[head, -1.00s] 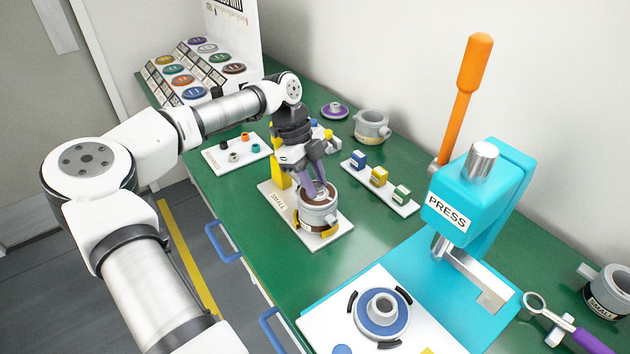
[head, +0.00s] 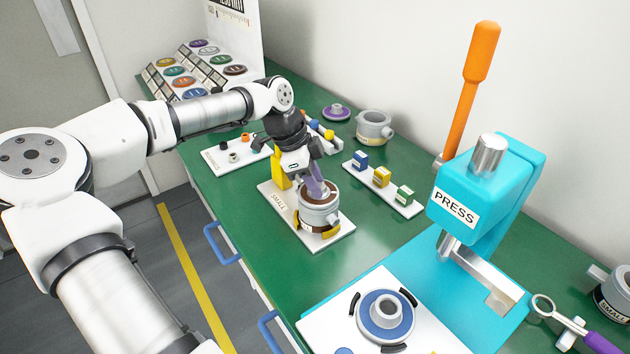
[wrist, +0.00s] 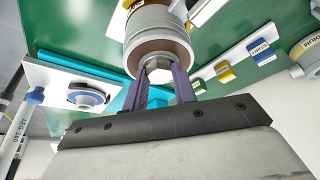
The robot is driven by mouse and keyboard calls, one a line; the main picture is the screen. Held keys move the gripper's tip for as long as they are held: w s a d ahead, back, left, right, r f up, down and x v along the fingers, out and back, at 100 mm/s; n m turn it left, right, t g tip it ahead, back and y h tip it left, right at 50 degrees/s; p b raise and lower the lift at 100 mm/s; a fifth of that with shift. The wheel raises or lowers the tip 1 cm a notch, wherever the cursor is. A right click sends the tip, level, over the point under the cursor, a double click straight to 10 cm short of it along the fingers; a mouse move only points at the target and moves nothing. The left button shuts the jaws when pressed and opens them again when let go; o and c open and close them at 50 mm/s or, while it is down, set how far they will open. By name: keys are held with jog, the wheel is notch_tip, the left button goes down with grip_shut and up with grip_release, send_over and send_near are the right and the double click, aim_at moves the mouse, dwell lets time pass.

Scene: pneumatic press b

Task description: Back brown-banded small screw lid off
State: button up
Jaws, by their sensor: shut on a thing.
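The small grey housing (head: 320,214) stands upright in a white holder plate marked SMALL (head: 279,205) on the green bench. Its round brown-faced lid (head: 310,191) is on top. In the wrist view the lid shows as a brown ring (wrist: 158,48) around a grey hexagonal hub. My gripper (head: 318,190) comes from above, with its purple fingers shut on the hub; it also shows in the wrist view (wrist: 162,82). The fingers hide part of the hub. I cannot see a gap between lid and housing.
A turquoise press (head: 490,205) with an orange lever (head: 470,85) stands at the right. A rack of small coloured blocks (head: 382,180) lies right behind the holder. Another grey housing (head: 374,127) and a purple-rimmed disc (head: 336,112) stand farther back. Bench in front of the press is occupied by its white plate.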

jog(key=shift+s+f, duration=0.15)
jog(key=shift+f, duration=0.1)
jog(key=o, duration=1)
jog(key=shift+a+r, duration=0.1)
jog(key=shift+a+r, duration=0.1)
jog(key=shift+r, duration=0.15)
jog(key=b+v, duration=0.1)
jog(key=v, duration=1.2)
jog(key=shift+r+b, duration=0.3)
jog(key=shift+b, duration=0.05)
